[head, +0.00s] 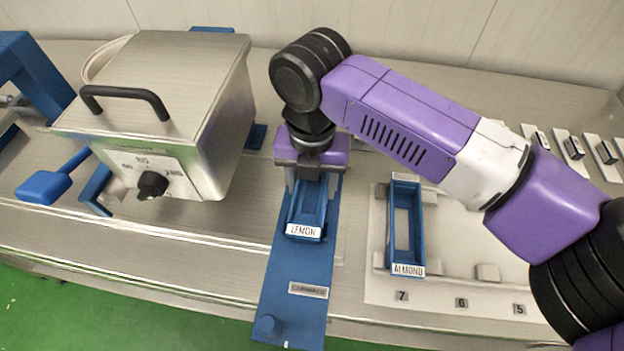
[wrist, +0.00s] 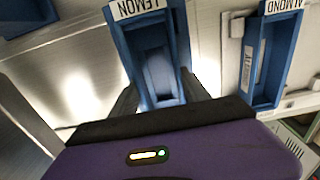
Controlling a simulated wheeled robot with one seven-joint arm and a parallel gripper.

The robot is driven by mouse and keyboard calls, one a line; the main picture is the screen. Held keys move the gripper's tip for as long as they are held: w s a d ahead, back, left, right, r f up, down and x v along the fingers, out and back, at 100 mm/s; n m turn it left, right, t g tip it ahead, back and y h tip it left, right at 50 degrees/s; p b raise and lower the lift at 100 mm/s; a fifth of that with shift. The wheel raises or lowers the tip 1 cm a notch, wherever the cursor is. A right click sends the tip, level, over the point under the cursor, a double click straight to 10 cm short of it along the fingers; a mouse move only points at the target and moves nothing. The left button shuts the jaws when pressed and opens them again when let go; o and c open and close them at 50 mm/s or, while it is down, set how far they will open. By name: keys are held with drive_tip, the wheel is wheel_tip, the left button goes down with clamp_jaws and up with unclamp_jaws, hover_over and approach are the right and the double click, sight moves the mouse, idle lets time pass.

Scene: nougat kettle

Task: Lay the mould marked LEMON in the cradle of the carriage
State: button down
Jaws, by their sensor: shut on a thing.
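The blue mould marked LEMON (head: 307,213) is in my gripper (head: 313,182), one finger on each side of it. Its label faces the front in the head view. In the wrist view the LEMON mould (wrist: 117,42) extends up from between the fingers (wrist: 160,98). In the head view the mould is lined up over the long blue carriage (head: 292,312), which has a label plate and a round knob at its front end. The cradle is mostly hidden by the mould and gripper. I cannot tell whether the mould touches it.
A blue mould marked ALMOND (head: 417,230) lies on a pale board (head: 455,290) to the right, close to the carriage; it also shows in the wrist view (wrist: 268,75). A large steel kettle (head: 215,120) stands left. A blue scoop (head: 45,186) lies at far left.

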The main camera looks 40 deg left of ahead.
drive_tip(key=shift+f, duration=0.2)
idle(0.6)
drive_tip(key=shift+c, duration=2.2)
unclamp_jaws()
drive_tip(key=shift+o, duration=0.2)
drive_tip(key=o, duration=0.4)
drive_tip(key=shift+c, duration=0.2)
drive_tip(key=shift+r, duration=0.1)
wheel_tip(320, 180, up, 8)
drive_tip(key=p, duration=0.6)
drive_tip(key=shift+p, duration=0.35)
